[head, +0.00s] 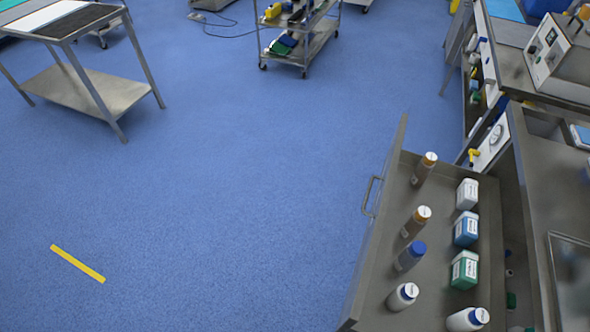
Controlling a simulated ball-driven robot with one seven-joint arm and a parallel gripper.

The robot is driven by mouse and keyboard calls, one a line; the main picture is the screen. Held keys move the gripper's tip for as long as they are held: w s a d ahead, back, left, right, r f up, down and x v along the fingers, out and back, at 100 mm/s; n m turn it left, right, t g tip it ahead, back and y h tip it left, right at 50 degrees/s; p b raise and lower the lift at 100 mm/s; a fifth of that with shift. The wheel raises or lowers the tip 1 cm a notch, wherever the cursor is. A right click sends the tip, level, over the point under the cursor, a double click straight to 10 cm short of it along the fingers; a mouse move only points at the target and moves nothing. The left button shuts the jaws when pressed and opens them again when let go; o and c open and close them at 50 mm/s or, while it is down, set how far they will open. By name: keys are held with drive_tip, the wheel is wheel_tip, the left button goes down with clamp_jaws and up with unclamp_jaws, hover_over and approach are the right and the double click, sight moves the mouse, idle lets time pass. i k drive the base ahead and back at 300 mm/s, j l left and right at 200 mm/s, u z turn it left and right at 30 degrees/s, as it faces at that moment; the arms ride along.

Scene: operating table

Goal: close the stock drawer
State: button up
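The stock drawer (433,255) is pulled out from the metal cabinet at the right of the head view. Its front panel (375,235) faces left and carries a bar handle (371,195). Several bottles stand in it, among them an amber bottle with a white cap (416,222) and a blue-capped bottle (410,257). Several small boxes stand there too, such as a blue one (466,229) and a green one (464,270). The near end of the drawer is cut off by the lower frame edge. My gripper is not in view.
The blue floor (220,190) left of the drawer is clear, with a yellow strip (77,263) on it. A metal table (85,88) stands upper left. A loaded cart (305,45) stands at the back. A counter (560,170) runs along the right.

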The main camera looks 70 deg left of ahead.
sight(365, 309)
drive_tip(key=j+u, duration=0.1)
drive_tip(key=u, duration=0.65)
drive_tip(key=i+j+u, duration=0.1)
drive_tip(key=u, duration=0.3)
drive_tip(key=i+j+u, duration=0.2)
drive_tip(key=i, duration=0.2)
drive_tip(key=i+u, duration=0.2)
drive_tip(key=i, duration=0.15)
